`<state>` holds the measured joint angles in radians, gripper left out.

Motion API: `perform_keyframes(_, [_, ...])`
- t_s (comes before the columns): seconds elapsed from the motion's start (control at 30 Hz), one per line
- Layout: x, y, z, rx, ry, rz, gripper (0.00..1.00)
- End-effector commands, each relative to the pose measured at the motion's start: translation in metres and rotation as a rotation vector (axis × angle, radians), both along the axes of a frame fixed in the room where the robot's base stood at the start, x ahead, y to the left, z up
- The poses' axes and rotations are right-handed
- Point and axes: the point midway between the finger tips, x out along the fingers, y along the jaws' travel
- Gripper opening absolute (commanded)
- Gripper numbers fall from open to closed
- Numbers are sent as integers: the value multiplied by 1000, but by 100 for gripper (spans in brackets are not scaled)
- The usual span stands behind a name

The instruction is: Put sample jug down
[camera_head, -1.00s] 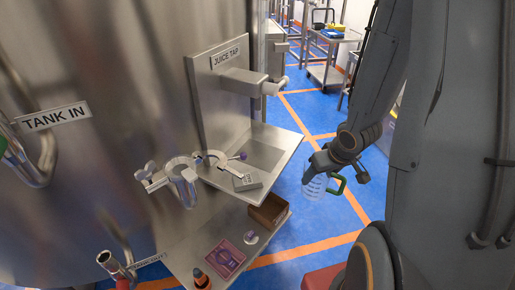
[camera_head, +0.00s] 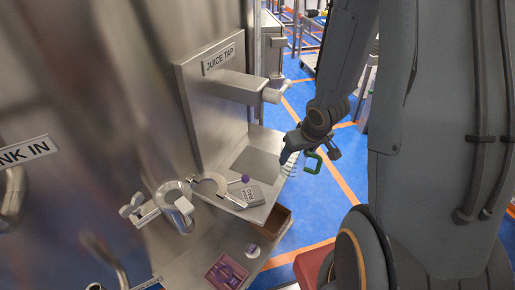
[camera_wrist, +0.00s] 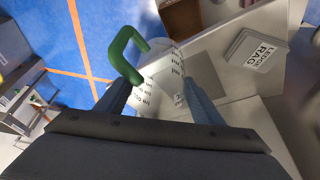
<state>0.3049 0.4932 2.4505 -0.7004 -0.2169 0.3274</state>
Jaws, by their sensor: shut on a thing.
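The sample jug is a clear vessel with dark printed marks and a green handle. In the wrist view the jug (camera_wrist: 158,72) sits between the two fingers of my gripper (camera_wrist: 155,95), which is shut on it. In the head view the jug (camera_head: 290,162) is mostly hidden behind my gripper (camera_head: 305,145), with its green handle showing to the right. It is at the right edge of the steel shelf (camera_head: 262,150) under the juice tap (camera_head: 270,95). I cannot tell whether its base touches the shelf.
A brown box (camera_head: 276,222) and a purple card (camera_head: 227,272) are on the lower shelf. The shelf below the tap is bare.

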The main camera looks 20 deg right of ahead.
Motion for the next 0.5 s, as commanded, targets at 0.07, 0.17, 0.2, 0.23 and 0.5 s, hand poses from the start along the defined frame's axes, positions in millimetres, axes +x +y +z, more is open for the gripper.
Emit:
perform_keyframes(0.07, [12, 17, 0, -1, 1, 7, 37])
perform_keyframes(0.17, [28, 36, 0, 0, 0, 6, 37])
perform_keyframes(0.2, [34, 42, 0, 0, 0, 5, 37])
perform_keyframes(0.23, [38, 48, 0, 0, 0, 6, 37])
perform_keyframes(0.5, [57, 71, 0, -1, 0, 4, 37])
